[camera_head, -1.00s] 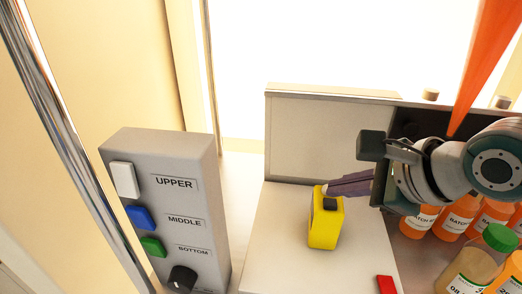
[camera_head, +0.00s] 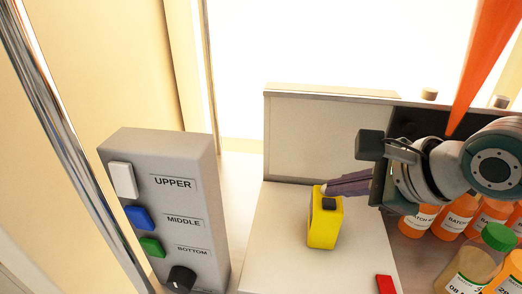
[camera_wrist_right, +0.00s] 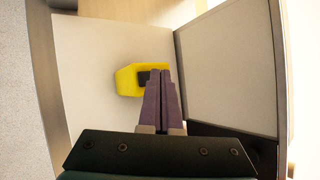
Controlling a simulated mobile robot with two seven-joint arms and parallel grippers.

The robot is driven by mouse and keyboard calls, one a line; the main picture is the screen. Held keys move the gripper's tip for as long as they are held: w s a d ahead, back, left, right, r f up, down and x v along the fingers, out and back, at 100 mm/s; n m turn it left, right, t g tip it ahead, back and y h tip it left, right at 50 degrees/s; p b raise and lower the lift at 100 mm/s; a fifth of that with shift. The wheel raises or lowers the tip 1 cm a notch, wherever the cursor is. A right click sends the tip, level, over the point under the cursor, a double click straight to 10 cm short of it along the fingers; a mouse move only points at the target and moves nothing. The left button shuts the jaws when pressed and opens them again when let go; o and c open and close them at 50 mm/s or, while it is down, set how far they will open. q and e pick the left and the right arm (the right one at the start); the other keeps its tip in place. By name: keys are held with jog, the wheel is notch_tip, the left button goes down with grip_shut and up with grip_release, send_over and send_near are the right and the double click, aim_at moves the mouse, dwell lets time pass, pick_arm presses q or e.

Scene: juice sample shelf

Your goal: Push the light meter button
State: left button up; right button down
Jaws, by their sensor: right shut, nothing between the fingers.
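The light meter (camera_head: 325,230) is a yellow box with a dark button (camera_head: 329,204) on its upper face. It stands on the pale surface in the middle of the head view. In the right wrist view the yellow meter (camera_wrist_right: 125,82) and its dark button (camera_wrist_right: 144,79) show just beyond the fingertips. My right gripper (camera_head: 326,189) is shut and empty. Its purple fingertips (camera_wrist_right: 158,72) are at the meter's top edge, right beside the button. I cannot tell whether they touch it. My left gripper is not in view.
A grey control box (camera_head: 165,200) with white, blue and green buttons and a black knob stands at the left. Orange bottles (camera_head: 455,218) and a green-capped bottle (camera_head: 482,260) stand at the right. A red block (camera_head: 385,284) is near the front. An upright panel (camera_head: 330,135) stands behind the meter.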

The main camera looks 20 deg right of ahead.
dwell(0.5)
jog(key=shift+f, duration=0.1)
jog(key=shift+f, duration=0.35)
jog(key=shift+f, duration=0.3)
dwell(0.5)
jog(key=shift+r, duration=0.1)
jog(key=shift+r+p, duration=0.65)
jog(key=shift+p, duration=0.4)
